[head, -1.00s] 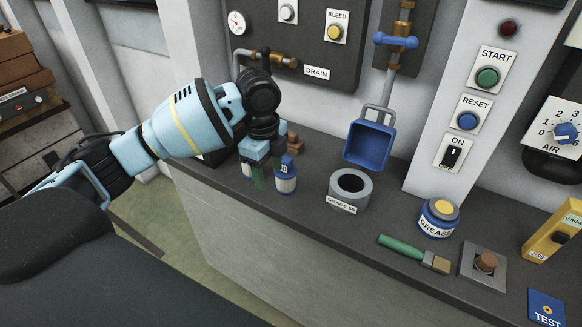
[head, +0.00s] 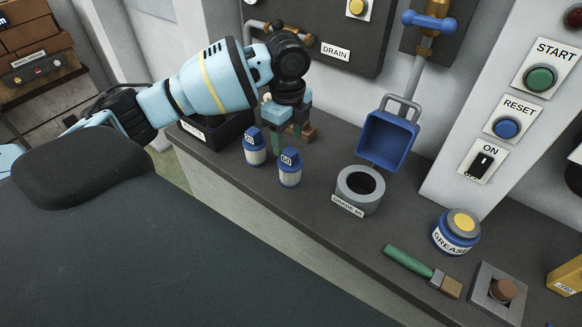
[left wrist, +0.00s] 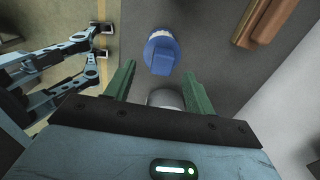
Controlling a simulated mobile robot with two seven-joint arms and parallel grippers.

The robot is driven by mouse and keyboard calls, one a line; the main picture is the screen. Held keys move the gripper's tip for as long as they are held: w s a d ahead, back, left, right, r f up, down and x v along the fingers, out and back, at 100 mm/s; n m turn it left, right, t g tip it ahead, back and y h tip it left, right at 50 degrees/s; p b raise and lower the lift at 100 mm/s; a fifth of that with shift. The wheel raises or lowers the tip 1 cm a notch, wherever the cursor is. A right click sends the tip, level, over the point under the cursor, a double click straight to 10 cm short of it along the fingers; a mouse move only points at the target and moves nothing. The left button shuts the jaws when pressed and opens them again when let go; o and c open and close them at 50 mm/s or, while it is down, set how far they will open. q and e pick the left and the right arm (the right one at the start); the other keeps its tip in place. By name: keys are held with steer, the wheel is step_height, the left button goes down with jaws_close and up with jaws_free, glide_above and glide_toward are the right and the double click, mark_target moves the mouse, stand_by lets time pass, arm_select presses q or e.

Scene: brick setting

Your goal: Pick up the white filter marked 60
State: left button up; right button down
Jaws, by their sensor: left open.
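The filter marked 60 (head: 289,168) stands upright on the dark bench in the head view, with a white band and blue cap and base. A similar filter (head: 255,148) stands to its left; its mark looks like 20. My left gripper (head: 288,138) is open and empty, pointing down just behind the two filters. In the left wrist view, its green fingers (left wrist: 158,88) are apart. A blue-capped filter (left wrist: 161,53) shows beyond them; I cannot tell which one. A pale round thing between the fingers is partly hidden by the gripper.
A grey ring holder (head: 360,190) with a grade label stands right of the filters. A blue scoop-like box (head: 387,140) is behind it. A grease tin (head: 456,232) and green-handled brush (head: 410,262) lie further right. A black tray (head: 222,135) is left of the gripper.

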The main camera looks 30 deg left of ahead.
mark_target(290, 151)
arm_select(q)
steer(key=shift+w+d+f, duration=0.1)
steer(key=shift+f, duration=1.2)
steer(key=shift+w+d+f, duration=0.1)
steer(key=shift+f, duration=1.15)
jaws_close()
